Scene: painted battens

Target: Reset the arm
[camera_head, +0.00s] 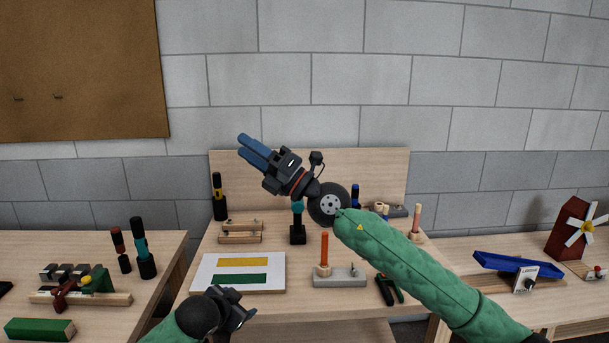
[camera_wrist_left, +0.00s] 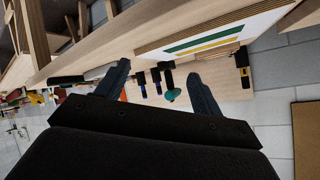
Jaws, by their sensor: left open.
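My right arm in its green sleeve reaches in from the lower right of the head view. Its gripper (camera_head: 252,147) is raised above the middle table with its blue fingers pointing up and left against the wall. The fingers lie close together, and their gap is unclear. No held object shows at them. My left gripper (camera_head: 240,303) is low at the front edge of the middle table, below the white board (camera_head: 198,285). In the left wrist view its two fingers (camera_wrist_left: 160,76) stand wide apart, with no object gripped between them.
The white board carries a yellow batten (camera_head: 243,262) and a green batten (camera_head: 240,278). A grey block with an orange post (camera_head: 324,250) stands to its right. The left table holds a green block (camera_head: 40,329) and dark tools. A blue tray (camera_head: 518,264) sits on the right table.

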